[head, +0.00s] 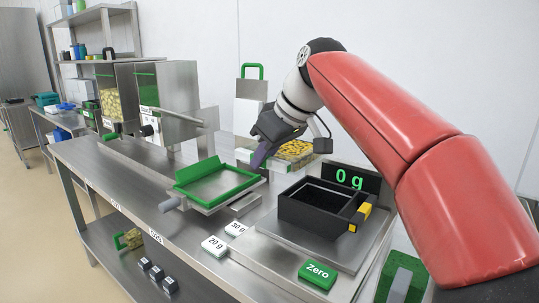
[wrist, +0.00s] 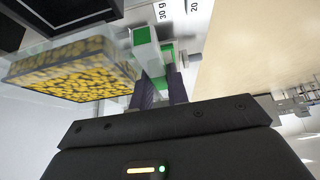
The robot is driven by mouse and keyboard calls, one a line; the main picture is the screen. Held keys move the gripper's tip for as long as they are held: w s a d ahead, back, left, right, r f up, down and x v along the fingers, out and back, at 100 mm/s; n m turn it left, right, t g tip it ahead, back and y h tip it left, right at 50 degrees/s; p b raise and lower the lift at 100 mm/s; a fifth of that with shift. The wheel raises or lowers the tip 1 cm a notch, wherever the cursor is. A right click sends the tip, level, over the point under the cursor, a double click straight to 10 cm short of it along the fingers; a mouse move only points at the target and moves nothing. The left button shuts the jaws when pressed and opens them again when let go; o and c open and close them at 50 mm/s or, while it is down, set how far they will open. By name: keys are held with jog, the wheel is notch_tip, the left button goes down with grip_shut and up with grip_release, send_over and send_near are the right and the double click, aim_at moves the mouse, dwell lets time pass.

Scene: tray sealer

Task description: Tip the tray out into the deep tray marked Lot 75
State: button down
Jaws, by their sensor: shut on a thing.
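My gripper (head: 258,162) is shut on the tray's pale and green handle (wrist: 146,50); its fingers also show in the wrist view (wrist: 160,90). The tray (wrist: 128,45) is clear-sided and holds many small yellow pieces. In the head view the tray (head: 283,163) is partly hidden by my gripper. It looks about level, held beyond the scale and to the left of its display. A black deep tray (head: 298,217) with a yellow grip stands on the scale and looks empty. I cannot read a Lot 75 mark on it.
The scale display (head: 348,179) reads 0 g. A green Zero button (head: 317,275) and white 20 g and 30 g blocks (head: 215,246) lie in front. The sealer's green frame (head: 217,186) is to the left.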

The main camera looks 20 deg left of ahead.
jog(key=shift+w+d+y, duration=0.1)
jog(key=shift+y, duration=0.2)
jog(key=shift+f+t+y+b, duration=0.3)
jog(key=shift+f+y+b, duration=0.1)
jog(key=shift+b, duration=0.1)
jog(key=shift+y+b, duration=0.7)
jog(key=shift+b, duration=0.55)
jog(key=shift+r+t+y+b, duration=0.2)
jog(key=shift+t+y+b, duration=0.1)
jog(key=shift+b, duration=0.35)
jog(key=shift+d+f+y+b, duration=0.2)
jog(key=shift+y+b, duration=0.1)
jog(key=shift+b, duration=0.8)
jog(key=y+b, duration=0.1)
jog(key=b, duration=0.2)
jog(key=t+y+b, duration=0.1)
jog(key=b, duration=0.2)
jog(key=d+y+b, duration=0.1)
jog(key=b, duration=0.3)
jog(key=shift+s+r+y, duration=0.25)
jog(key=shift+r+y, duration=0.1)
jog(key=shift+y, duration=0.05)
jog(key=shift+d+r+t+y+b, duration=0.25)
jog(key=shift+t+y+b, duration=0.25)
jog(key=shift+b, duration=0.55)
jog(key=shift+r, duration=0.1)
